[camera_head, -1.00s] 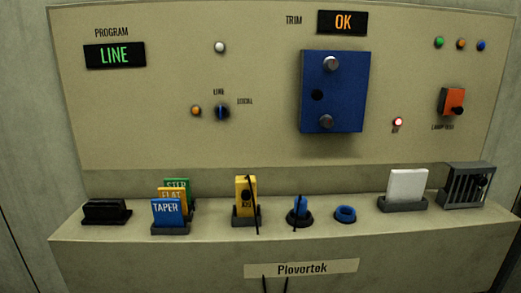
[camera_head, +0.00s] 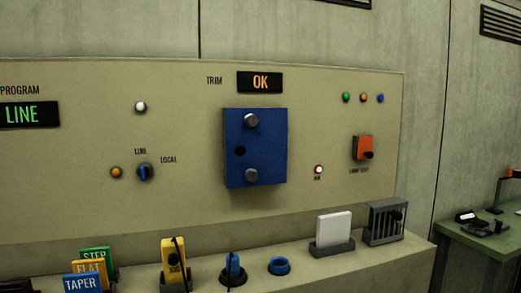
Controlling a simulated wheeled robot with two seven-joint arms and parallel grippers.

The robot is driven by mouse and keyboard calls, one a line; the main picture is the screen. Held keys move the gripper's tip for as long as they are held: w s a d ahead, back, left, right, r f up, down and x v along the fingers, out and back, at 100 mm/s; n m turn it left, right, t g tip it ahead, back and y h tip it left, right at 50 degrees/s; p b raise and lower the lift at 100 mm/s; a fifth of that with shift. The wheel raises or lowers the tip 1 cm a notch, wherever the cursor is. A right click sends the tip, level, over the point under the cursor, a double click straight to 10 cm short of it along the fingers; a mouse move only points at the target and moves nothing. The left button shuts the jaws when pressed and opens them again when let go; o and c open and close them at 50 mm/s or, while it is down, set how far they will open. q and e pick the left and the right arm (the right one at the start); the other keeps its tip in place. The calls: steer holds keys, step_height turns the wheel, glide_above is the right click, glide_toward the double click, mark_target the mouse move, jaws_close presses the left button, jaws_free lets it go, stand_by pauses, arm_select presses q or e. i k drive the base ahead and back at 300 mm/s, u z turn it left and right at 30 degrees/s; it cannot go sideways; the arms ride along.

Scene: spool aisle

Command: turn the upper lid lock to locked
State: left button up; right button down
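A blue lid (camera_head: 256,163) is mounted on the beige panel, right of its middle. The upper lid lock (camera_head: 251,121) is a round silver-grey knob near the lid's top. A similar lower knob (camera_head: 251,174) sits near its bottom, with a dark round hole between them at the left. The picture is too small to tell which way either knob is turned. Neither of my grippers shows in the head view.
A ledge below the panel carries STEP, FLAT and TAPER cards (camera_head: 83,284), a yellow device (camera_head: 172,262), a blue ring (camera_head: 278,266), a white block (camera_head: 334,228) and a grey slotted box (camera_head: 385,221). An orange switch (camera_head: 362,148) is right of the lid. A green table (camera_head: 480,246) stands far right.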

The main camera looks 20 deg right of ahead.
mark_target(250, 120)
steer(key=u, duration=0.5)
steer(key=k, duration=0.6)
steer(key=u, duration=0.95)
steer(key=i, duration=0.8)
steer(key=z, duration=0.7)
steer(key=i, duration=0.7)
steer(key=z, duration=0.8)
